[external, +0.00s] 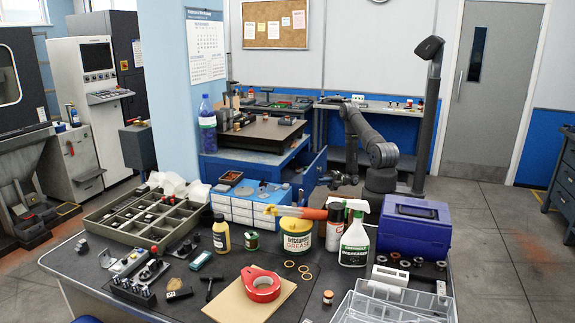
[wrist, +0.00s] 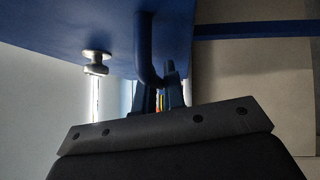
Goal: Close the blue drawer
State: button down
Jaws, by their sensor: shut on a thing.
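The blue drawer (external: 315,176) shows in the external view at the right side of the blue cabinet under the dark surface plate. Its panel stands out from the cabinet, so it looks open. In the wrist view the blue front (wrist: 60,30) fills the upper left, with a blue bar handle (wrist: 146,48) and a round silver knob (wrist: 96,58). My gripper (wrist: 159,97) has its narrow fingers at the lower end of the handle and is shut on it. In the external view the gripper (external: 332,180) is small and dark beside the drawer; its fingers cannot be made out there.
The dark surface plate (external: 255,133) lies on the cabinet. A crowded bench (external: 70,262) fills the foreground, with a blue toolbox (external: 414,228), a spray bottle (external: 355,240) and a parts tray (external: 130,238). Grey floor (external: 485,225) is open at the right.

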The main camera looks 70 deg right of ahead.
aim_at(301, 183)
jog(key=w, duration=1.3)
jog(key=shift+d+r, duration=0.1)
jog(key=c, duration=1.5)
grip_release()
jog(key=shift+w, duration=0.1)
jog(key=v, duration=1.7)
jog(key=shift+s, duration=0.35)
jog(key=x, duration=1.7)
jog(key=shift+w, duration=0.25)
